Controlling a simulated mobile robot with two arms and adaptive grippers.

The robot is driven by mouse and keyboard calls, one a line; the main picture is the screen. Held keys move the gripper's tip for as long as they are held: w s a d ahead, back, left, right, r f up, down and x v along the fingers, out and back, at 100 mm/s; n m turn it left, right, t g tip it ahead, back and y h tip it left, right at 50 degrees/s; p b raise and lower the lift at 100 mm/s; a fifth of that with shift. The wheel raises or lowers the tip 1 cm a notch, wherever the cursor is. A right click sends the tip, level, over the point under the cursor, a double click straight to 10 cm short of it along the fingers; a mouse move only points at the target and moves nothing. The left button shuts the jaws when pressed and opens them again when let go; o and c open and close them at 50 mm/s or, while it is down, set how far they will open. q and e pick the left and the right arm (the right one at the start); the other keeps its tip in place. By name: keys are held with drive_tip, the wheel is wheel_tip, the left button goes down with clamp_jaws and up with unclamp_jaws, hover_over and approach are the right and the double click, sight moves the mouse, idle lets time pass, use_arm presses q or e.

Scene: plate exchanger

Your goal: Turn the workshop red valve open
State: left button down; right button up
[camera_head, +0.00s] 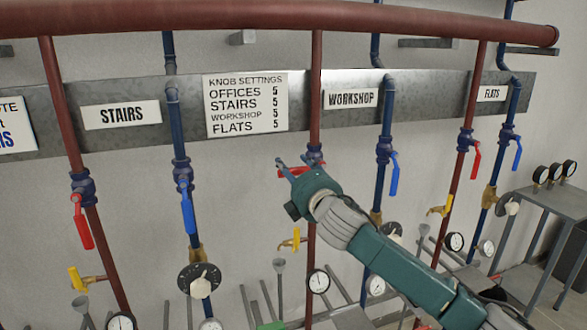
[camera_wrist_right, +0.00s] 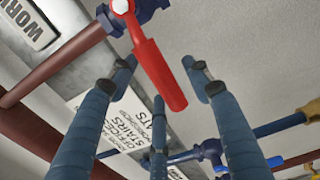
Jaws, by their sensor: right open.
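The workshop red valve handle (camera_head: 293,171) is on the red pipe just left of the WORKSHOP sign (camera_head: 351,98). It points left, across its pipe, and is partly hidden by my right gripper (camera_head: 294,164). In the right wrist view the red handle (camera_wrist_right: 158,65) reaches down between the spread fingers of my right gripper (camera_wrist_right: 158,85). The fingers are open around the handle's sides, with no clear contact. The dark blue valve body (camera_wrist_right: 145,12) shows at the top of that view. My left gripper is not in view.
Blue handles (camera_head: 187,207) and other red handles (camera_head: 82,222) hang on neighbouring pipes. A blue workshop handle (camera_head: 393,175) is close to the right of my right arm. Yellow taps (camera_head: 290,243) and gauges (camera_head: 318,281) are below. A thick red pipe (camera_head: 250,18) crosses above.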

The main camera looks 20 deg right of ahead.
clamp_jaws()
drive_tip(key=shift+f, duration=0.15)
drive_tip(key=shift+f+n+p, duration=0.45)
drive_tip(key=shift+n+p, duration=0.05)
drive_tip(key=shift+n, duration=0.3)
drive_tip(key=d+f+n+p, duration=0.6)
drive_tip(key=d+f+n, duration=0.2)
drive_tip(key=n, duration=0.8)
drive_tip(key=shift+f+n+p, duration=0.25)
drive_tip(key=shift+n+p, duration=0.05)
drive_tip(key=shift+w+d, duration=0.1)
drive_tip(key=shift+d, duration=0.05)
